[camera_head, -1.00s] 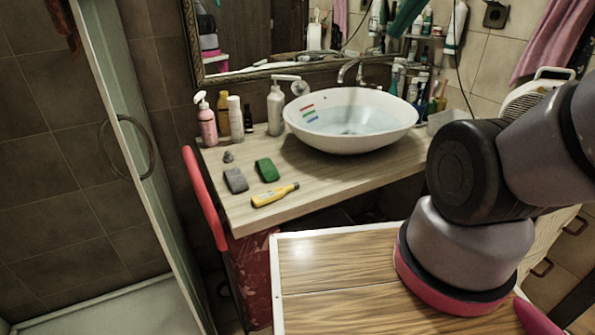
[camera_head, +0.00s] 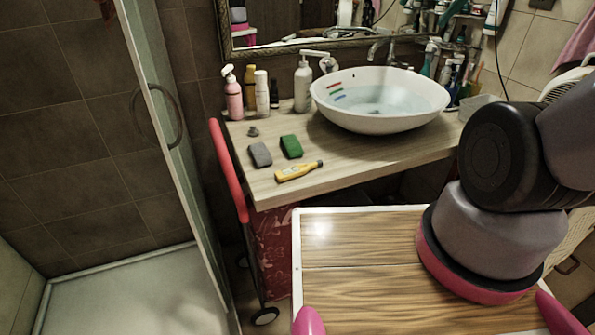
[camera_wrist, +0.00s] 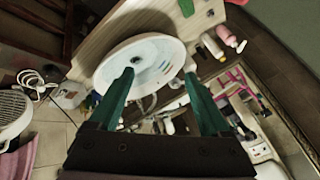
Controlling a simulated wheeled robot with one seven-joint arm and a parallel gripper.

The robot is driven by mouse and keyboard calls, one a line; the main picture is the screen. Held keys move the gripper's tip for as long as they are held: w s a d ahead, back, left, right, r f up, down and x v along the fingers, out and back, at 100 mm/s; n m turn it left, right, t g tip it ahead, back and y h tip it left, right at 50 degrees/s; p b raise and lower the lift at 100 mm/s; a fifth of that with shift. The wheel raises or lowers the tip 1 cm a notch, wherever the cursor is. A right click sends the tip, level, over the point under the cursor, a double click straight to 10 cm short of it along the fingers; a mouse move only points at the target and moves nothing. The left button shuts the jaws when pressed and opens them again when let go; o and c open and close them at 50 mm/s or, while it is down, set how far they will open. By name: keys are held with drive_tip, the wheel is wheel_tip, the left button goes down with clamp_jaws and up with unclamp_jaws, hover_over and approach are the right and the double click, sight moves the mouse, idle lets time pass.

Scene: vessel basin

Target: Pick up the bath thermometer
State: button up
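A yellow, elongated object with a dark tip (camera_head: 298,171), probably the bath thermometer, lies near the front edge of the wooden counter (camera_head: 375,160) in the head view. I cannot read any marking on it. My gripper (camera_wrist: 159,73) shows in the wrist view as two green fingers spread apart with nothing between them. Its fingers overlap the white basin (camera_wrist: 118,62) in that picture, well away from the yellow object. The gripper is out of the head view.
A green sponge (camera_head: 291,147), a grey block (camera_head: 260,155) and a small grey item (camera_head: 253,131) lie close behind the yellow object. Several bottles, including a pink pump bottle (camera_head: 233,93), stand at the back left. The basin (camera_head: 380,114) fills the counter's middle. A red rail (camera_head: 228,170) flanks its left end.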

drive_tip(key=w+a+f+m+g, duration=0.2)
drive_tip(key=w+a+f+g, duration=0.1)
drive_tip(key=w+a+f, duration=0.4)
drive_tip(key=m+g+y, duration=0.2)
drive_tip(key=m+g, duration=0.3)
drive_tip(key=m, duration=0.1)
approach(292, 170)
drive_tip(key=shift+x, duration=4.15)
drive_tip(key=shift+f, duration=0.15)
clamp_jaws()
